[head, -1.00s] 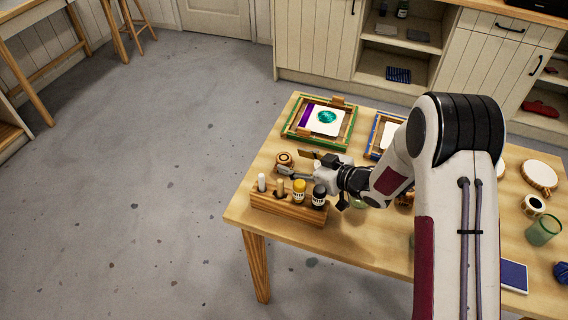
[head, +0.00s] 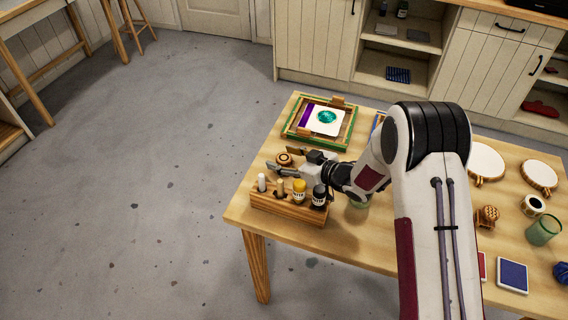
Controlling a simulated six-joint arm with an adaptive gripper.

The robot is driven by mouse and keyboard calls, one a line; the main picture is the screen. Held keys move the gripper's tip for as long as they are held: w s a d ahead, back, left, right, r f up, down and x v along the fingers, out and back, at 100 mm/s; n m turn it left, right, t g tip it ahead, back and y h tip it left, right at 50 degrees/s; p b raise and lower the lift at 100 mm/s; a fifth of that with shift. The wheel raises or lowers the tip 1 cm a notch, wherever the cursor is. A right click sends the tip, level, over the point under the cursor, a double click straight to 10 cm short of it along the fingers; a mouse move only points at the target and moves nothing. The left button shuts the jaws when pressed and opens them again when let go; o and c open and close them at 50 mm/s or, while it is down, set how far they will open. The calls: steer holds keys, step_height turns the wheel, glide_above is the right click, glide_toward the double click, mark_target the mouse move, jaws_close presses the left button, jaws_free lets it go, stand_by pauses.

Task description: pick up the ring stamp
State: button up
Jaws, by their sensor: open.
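A small round wooden stamp with a ringed top (head: 284,160), which looks like the ring stamp, stands on the table behind the wooden bottle rack. My gripper (head: 279,157) is open and reaches in from the right. One finger lies on the near side of the stamp and the other on its far side, so the stamp shows between them. I cannot tell whether either finger touches it. The near finger hides the stamp's lower part.
The wooden rack (head: 288,208) with small bottles stands close in front of my gripper. A green-edged frame (head: 348,127) with a print lies behind it. Another wooden stamp (head: 487,215), a green glass (head: 543,230) and a blue pad (head: 512,276) are at the right.

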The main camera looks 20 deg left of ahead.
mark_target(284, 157)
steer(key=c, duration=1.2)
steer(key=shift+r, duration=0.1)
steer(key=shift+r, duration=4.9)
